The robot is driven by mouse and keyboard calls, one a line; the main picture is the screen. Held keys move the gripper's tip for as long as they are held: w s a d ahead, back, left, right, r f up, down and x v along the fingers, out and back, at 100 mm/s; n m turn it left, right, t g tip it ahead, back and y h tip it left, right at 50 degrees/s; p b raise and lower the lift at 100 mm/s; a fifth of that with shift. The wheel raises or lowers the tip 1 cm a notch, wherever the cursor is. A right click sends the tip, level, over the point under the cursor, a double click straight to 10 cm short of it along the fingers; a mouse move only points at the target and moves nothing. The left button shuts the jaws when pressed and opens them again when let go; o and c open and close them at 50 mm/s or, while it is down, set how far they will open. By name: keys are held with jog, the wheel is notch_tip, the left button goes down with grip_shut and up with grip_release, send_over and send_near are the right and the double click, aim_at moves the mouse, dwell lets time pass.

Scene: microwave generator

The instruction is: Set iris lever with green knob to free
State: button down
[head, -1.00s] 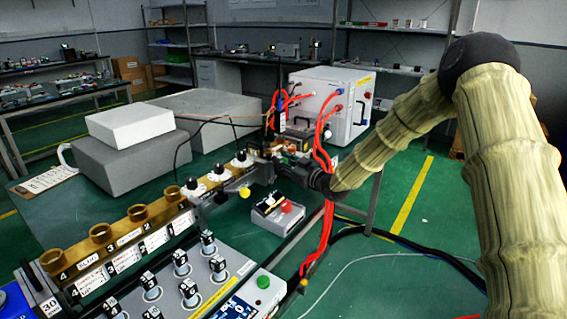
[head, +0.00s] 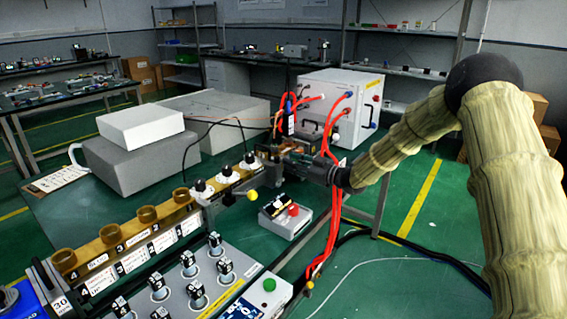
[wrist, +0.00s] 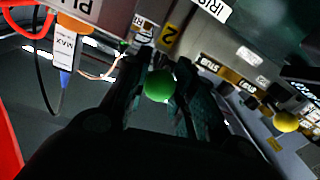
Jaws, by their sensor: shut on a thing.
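The green knob (wrist: 160,85) of the iris lever shows in the wrist view between the two fingers of my gripper (wrist: 157,92). My gripper is shut on it. The lever's arm is mostly hidden behind the knob and fingers, and its position marking cannot be read. In the head view my gripper (head: 275,153) is at the far end of the brass rail, and the green knob is hidden there.
A second lever with a yellow knob (wrist: 285,122) is right of my gripper; it also shows in the head view (head: 252,195). Red cables (head: 335,215) hang close to my wrist. A grey box with a red button (head: 293,210) stands below. Open floor lies right.

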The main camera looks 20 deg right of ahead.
jog(key=c, duration=1.1)
grip_release()
jog(key=shift+c, duration=0.2)
jog(key=shift+s+d, duration=0.1)
jog(key=v, duration=1.1)
jog(key=shift+s+d, duration=0.25)
jog(key=shift+d, duration=0.05)
